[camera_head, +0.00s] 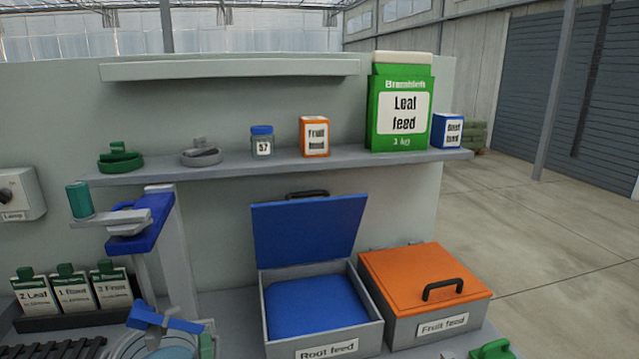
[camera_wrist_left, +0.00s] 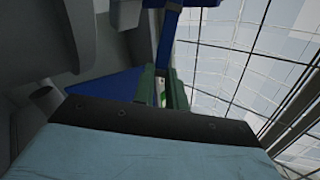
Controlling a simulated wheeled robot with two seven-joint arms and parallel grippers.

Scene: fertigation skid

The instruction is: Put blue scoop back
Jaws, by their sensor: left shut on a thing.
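The blue scoop (camera_head: 172,321) shows low at the left in the head view, above a round pale rim. In the left wrist view the blue scoop (camera_wrist_left: 171,55) rises from between green fingertips. My left gripper (camera_head: 205,337) is shut on it at the bottom edge of the head view; the left gripper also shows in the wrist view (camera_wrist_left: 164,90). The scoop's far end is hard to make out. The open Root feed bin (camera_head: 322,347) holds blue feed (camera_head: 312,306), and its blue lid (camera_head: 308,232) stands raised.
The Fruit feed bin (camera_head: 428,325) is closed under an orange lid (camera_head: 425,283). The shelf (camera_head: 270,165) holds green and grey round items, a jar and feed packs. A blue-and-grey fixture (camera_head: 150,222) with a teal cylinder (camera_head: 80,200) stands left. Labelled packets (camera_head: 73,290) stand below it.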

